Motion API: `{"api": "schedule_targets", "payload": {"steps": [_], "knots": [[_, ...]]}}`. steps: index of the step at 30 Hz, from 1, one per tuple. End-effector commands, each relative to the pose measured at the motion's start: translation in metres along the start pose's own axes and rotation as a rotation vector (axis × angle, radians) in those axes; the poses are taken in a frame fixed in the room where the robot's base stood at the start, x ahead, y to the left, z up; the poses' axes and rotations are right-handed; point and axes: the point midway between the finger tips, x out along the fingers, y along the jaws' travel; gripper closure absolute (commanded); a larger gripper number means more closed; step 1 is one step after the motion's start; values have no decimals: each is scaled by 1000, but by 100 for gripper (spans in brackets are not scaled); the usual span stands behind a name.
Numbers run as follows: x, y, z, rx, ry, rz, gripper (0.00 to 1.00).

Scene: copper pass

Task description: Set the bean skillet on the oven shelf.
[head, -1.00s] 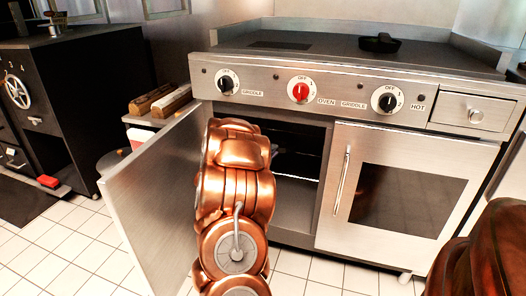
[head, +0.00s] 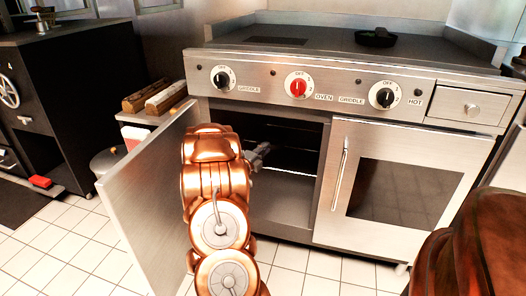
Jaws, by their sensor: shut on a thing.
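The oven (head: 395,185) stands ahead with its left door (head: 140,190) swung open and its right door closed. A thin wire shelf (head: 290,172) shows in the dark left opening. My copper arm reaches to that opening and covers its left part. The grey end of my gripper (head: 260,155) shows just right of the arm, in front of the opening at about shelf height. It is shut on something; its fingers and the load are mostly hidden. The bean skillet cannot be made out clearly.
A small dark pan-like item (head: 376,38) rests on the range top. Logs (head: 165,98) lie on a low stand behind the open door. A black cabinet (head: 85,90) is at the left. A rounded brown-red body (head: 465,250) fills the lower right corner.

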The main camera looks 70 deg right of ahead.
Motion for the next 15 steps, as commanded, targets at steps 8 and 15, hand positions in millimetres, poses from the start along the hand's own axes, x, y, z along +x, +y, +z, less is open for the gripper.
{"api": "schedule_targets", "payload": {"steps": [8,15], "knots": [[0,-2,0,3,1,-5,100],[0,1,0,2,1,-3,71]]}}
